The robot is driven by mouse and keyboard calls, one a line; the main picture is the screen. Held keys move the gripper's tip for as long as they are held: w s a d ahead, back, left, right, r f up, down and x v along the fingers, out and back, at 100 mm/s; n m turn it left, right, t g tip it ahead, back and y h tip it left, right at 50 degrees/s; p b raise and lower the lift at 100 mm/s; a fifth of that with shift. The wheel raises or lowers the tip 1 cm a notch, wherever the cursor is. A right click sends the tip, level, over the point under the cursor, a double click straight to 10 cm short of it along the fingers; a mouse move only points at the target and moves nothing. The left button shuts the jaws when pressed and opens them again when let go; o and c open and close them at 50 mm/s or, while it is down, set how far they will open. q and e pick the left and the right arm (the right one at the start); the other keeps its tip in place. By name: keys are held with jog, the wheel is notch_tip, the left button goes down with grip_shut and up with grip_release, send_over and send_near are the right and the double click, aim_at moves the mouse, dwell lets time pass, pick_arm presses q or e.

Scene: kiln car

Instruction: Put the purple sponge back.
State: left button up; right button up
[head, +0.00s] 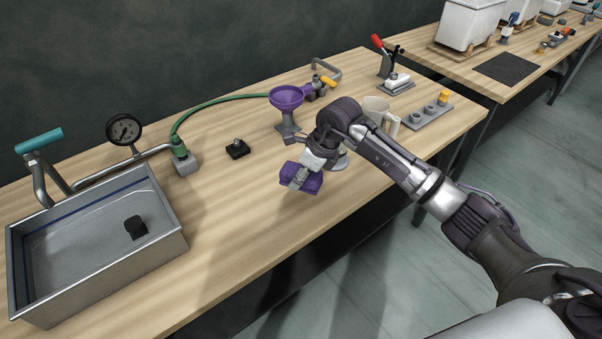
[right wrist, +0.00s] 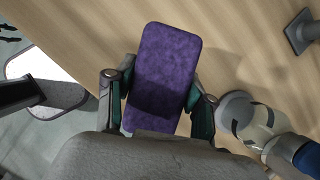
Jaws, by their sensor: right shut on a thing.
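The purple sponge (head: 301,180) is a rectangular block near the front edge of the wooden table. My right gripper (head: 299,177) is shut on it. In the right wrist view the sponge (right wrist: 164,70) lies between the two fingers of my right gripper (right wrist: 160,98), one on each long side. The table surface shows beyond the sponge; I cannot tell how high above it the sponge is. My left gripper is not in view.
A metal basin (head: 160,253) with a dark block stands at the left. A purple funnel (head: 287,97), a small black block (head: 237,149) and a pale mug (head: 376,108) are near the arm. A grey holder (head: 428,115) is at the right. The middle front of the table (head: 225,210) is clear.

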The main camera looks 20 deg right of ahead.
aim_at(297, 199)
jog(key=shift+b, duration=0.3)
jog(key=shift+f+b, duration=2.2)
jog(key=shift+f, duration=0.65)
jog(key=shift+f+b, duration=0.6)
jog(key=shift+b, duration=0.1)
